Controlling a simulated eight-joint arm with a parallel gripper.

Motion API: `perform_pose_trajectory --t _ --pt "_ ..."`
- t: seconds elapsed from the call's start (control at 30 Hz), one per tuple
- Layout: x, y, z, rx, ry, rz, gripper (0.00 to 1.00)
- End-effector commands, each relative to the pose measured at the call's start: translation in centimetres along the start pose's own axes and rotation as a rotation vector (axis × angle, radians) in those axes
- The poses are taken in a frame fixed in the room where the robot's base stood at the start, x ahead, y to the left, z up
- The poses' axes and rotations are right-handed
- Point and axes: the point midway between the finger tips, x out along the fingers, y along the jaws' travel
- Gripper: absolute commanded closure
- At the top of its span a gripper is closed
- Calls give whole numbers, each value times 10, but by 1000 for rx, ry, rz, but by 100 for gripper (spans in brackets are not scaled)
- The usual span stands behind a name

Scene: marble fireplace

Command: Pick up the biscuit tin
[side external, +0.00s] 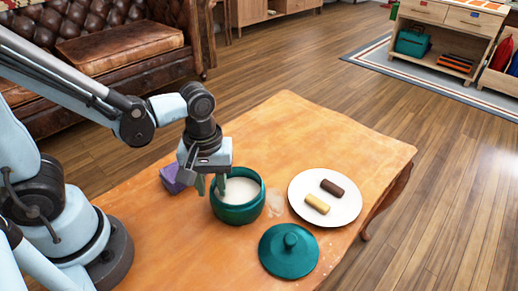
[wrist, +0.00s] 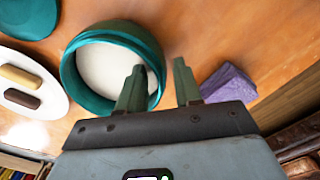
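The biscuit tin (side external: 238,214) is a round teal pot standing upright and open on the wooden table, with a pale inside. It also shows in the wrist view (wrist: 75,88), left of centre. Its teal knobbed lid (side external: 289,254) lies apart on the table. My gripper (side external: 209,187) points down at the tin's left side in the side view. In the wrist view my gripper (wrist: 160,78) is open, with one finger over the tin's opening and the other outside its rim. The rim appears between the fingers; I cannot tell whether either touches it.
A purple block (side external: 171,180) sits close beside the outer finger. A white plate (side external: 347,207) with a dark brown bar (side external: 332,187) and a tan bar (side external: 317,204) is right of the tin. The table's (side external: 300,130) far part is clear.

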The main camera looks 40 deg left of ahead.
Motion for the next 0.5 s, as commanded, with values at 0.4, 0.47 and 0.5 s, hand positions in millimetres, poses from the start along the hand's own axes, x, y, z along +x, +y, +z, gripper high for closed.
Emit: perform_pose_trajectory --t 0.4,0.47,0.5 --pt "3 0 0 0 0 0 78" --pt "3 0 0 0 0 0 87" --pt "3 0 0 0 0 0 93"
